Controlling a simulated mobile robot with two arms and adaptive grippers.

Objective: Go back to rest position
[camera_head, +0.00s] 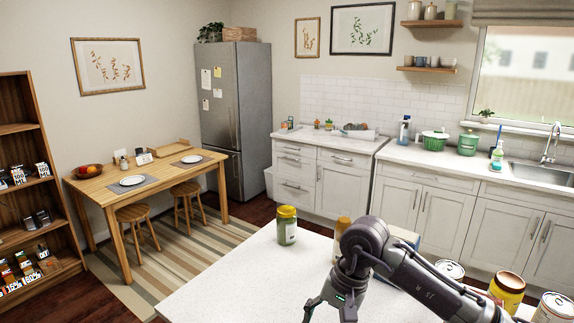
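My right arm reaches in from the lower right over the white countertop (230,285). My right gripper (328,311) points down near the counter's front edge, its fingers spread with nothing visible between them. The lower fingertips are cut off by the frame. My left gripper is not in view. A jar with a yellow lid (287,226) stands upright on the counter, left of and beyond my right gripper, apart from it.
A second jar (341,227) and a bluish box (405,237) stand partly behind my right arm. Cans, including a yellow one (507,289), stand at the right. The counter's left part is clear. A wooden shelf (30,190) and dining table (150,182) are farther left.

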